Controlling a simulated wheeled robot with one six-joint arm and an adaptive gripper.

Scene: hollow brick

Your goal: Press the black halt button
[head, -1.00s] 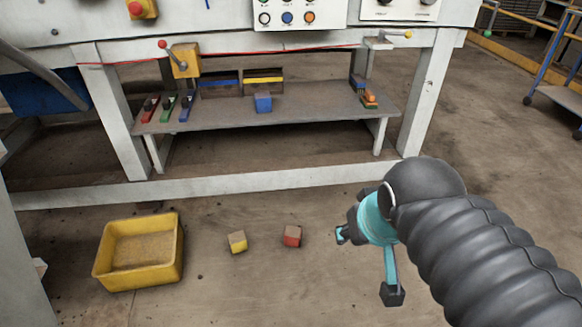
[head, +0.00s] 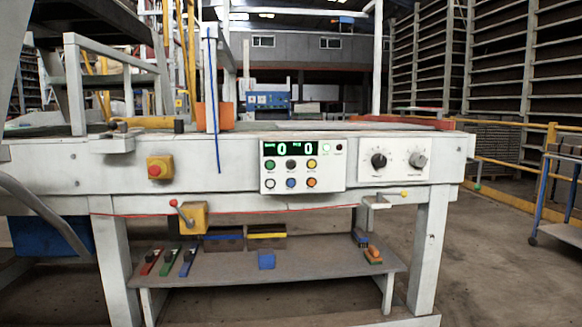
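A white control panel (head: 330,175) is on the front of a white machine frame. Its upper button row holds a green button (head: 270,165), a black button (head: 291,165) and a yellow button (head: 311,164). The lower row holds a white, a blue (head: 291,183) and an orange button (head: 312,183). Labels are too small to read. Above them a dark display (head: 290,149) shows green zeros. My gripper is not in view.
A second panel (head: 395,178) with a black and a grey knob is to the right. A red button on a yellow box (head: 160,168) and a red-knobbed lever on a yellow block (head: 194,217) are to the left.

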